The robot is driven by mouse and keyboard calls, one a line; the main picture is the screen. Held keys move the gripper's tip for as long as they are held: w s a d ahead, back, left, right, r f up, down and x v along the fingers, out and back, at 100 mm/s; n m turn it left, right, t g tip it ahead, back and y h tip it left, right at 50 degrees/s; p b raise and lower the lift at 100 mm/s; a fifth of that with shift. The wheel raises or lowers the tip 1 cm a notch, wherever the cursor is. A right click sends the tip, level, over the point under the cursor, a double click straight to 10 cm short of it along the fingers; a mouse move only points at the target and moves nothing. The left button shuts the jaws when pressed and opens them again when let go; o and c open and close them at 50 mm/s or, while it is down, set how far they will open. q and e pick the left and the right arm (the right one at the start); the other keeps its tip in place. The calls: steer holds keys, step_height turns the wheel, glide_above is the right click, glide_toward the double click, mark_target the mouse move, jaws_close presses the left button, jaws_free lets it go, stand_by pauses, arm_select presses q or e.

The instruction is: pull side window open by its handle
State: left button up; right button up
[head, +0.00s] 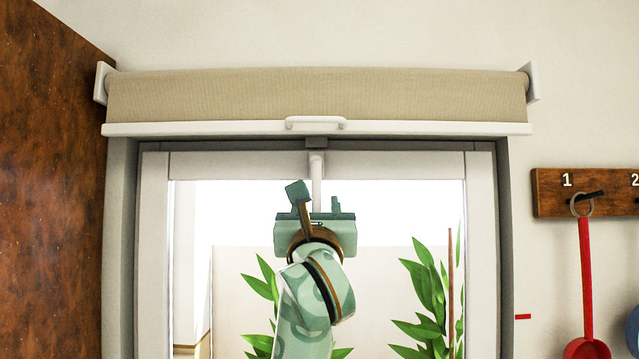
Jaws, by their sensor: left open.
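The window (480,250) has a white frame set in a grey recess, and its pane looks shut in the frame. Its white handle (316,172) hangs down from the middle of the top rail. My left gripper (317,197) is green and open, at the lower end of the handle. One finger shows on each side of the handle's line. The handle's lower end is partly hidden by the gripper, and I cannot tell whether they touch. My right gripper is not in view.
A rolled beige blind (315,95) with a white bar and pull (315,123) sits just above the window. A brown wooden panel (50,180) stands at the left. At the right, a red ladle (587,290) hangs from a wooden hook rack (550,193). Plants (430,290) show behind the glass.

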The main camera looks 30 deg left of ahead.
mark_target(317, 203)
arm_select(q)
steer(key=shift+c, duration=0.3)
jaws_close()
steer(key=shift+s+d+f, duration=0.1)
steer(key=shift+s, duration=0.05)
steer(key=shift+s+d+f+t+b, duration=0.15)
steer(key=shift+s+d+b, duration=0.25)
steer(key=shift+s, duration=0.2)
steer(key=shift+s+d+f+t+b, duration=0.15)
steer(key=shift+s+d+b, duration=0.1)
steer(key=shift+s+d, duration=0.25)
steer(key=shift+t+y, duration=0.4)
steer(key=s+d, duration=0.1)
steer(key=s+b, duration=0.1)
steer(key=s, duration=0.1)
steer(key=s+d+f, duration=0.1)
steer(key=shift+s+d+b, duration=0.3)
steer(key=shift+s, duration=0.05)
steer(key=shift+o, duration=1.5)
jaws_free()
steer(key=shift+s+d+r, duration=0.1)
steer(key=shift+s+r, duration=0.05)
steer(key=shift+s, duration=0.1)
